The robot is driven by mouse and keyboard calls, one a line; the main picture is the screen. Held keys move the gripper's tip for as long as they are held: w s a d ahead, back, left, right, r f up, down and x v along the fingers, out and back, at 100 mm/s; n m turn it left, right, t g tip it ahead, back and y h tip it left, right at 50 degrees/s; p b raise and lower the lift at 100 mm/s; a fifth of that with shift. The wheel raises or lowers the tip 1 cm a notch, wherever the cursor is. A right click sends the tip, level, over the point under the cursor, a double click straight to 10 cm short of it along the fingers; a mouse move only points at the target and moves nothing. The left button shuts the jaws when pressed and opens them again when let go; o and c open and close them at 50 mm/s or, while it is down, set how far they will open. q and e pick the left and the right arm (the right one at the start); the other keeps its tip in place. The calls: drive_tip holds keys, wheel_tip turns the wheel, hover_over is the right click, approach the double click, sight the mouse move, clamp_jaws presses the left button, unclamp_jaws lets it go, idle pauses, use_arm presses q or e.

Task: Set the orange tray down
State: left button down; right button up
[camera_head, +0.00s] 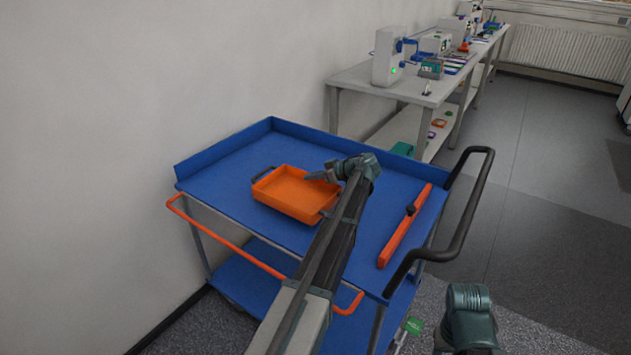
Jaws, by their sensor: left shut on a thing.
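The orange tray (288,190) is a shallow, empty rectangular tray with a dark handle at its left end and another partly hidden at its right end. It is level over the blue top shelf of the cart (235,160), on it or very slightly above it; I cannot tell which. My left gripper (318,176) is at the tray's far right rim, shut on the tray. My left arm crosses in front of the tray's right end and hides part of it. A part of my right arm shows at the bottom right, but its gripper is not in view.
A long orange bar (400,235) with a black knob lies on the cart's right side. The cart has a raised back and left rim, an orange rail (228,240) and a black push handle (470,210). A bench (375,79) with instruments stands behind. The shelf's back left is clear.

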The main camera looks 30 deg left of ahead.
use_arm(q)
drive_tip(key=shift+w+a+f, duration=0.1)
drive_tip(key=shift+w+a, duration=0.15)
drive_tip(key=shift+w, duration=0.65)
drive_tip(key=shift+w+a+f, duration=0.1)
drive_tip(key=shift+w+a, duration=0.15)
drive_tip(key=shift+w, duration=0.6)
drive_tip(key=shift+w+a+f, duration=0.1)
drive_tip(key=shift+w+a, duration=0.05)
drive_tip(key=shift+w, duration=0.35)
drive_tip(key=f+b, duration=0.3)
drive_tip(key=shift+s+f+b, duration=0.15)
drive_tip(key=shift+s+b, duration=0.05)
drive_tip(key=shift+b, duration=0.2)
drive_tip(key=shift+f, duration=0.15)
drive_tip(key=c, duration=1)
unclamp_jaws()
